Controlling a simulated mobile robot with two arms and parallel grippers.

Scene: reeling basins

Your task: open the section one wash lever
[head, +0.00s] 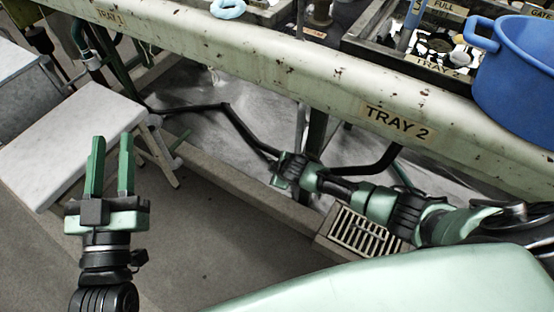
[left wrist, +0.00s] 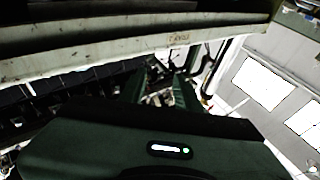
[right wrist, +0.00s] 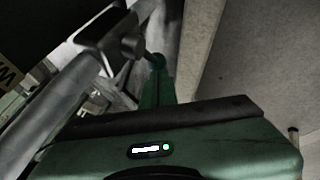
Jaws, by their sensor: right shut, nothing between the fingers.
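My left gripper (head: 111,140) points up at the left, over the floor and beside a white-topped stool. Its two green fingers stand apart with nothing between them. My right arm reaches in from the right, below the TRAY 2 beam; its gripper (head: 281,182) is low by the kerb. In the right wrist view the right gripper's green fingers (right wrist: 158,82) are shut and empty. A grey bar with a dark knob (right wrist: 132,47) is just beside their tips; I cannot tell whether they touch. I cannot tell for sure which part is the section one wash lever.
The rusty pale beam (head: 260,67) crosses above my right arm. A dark bent pipe (head: 240,118) runs below it. A floor grate (head: 364,234) lies under the arm. The white-topped stool (head: 70,140) stands left. A blue pot (head: 515,85) is on the bench. Floor between the arms is clear.

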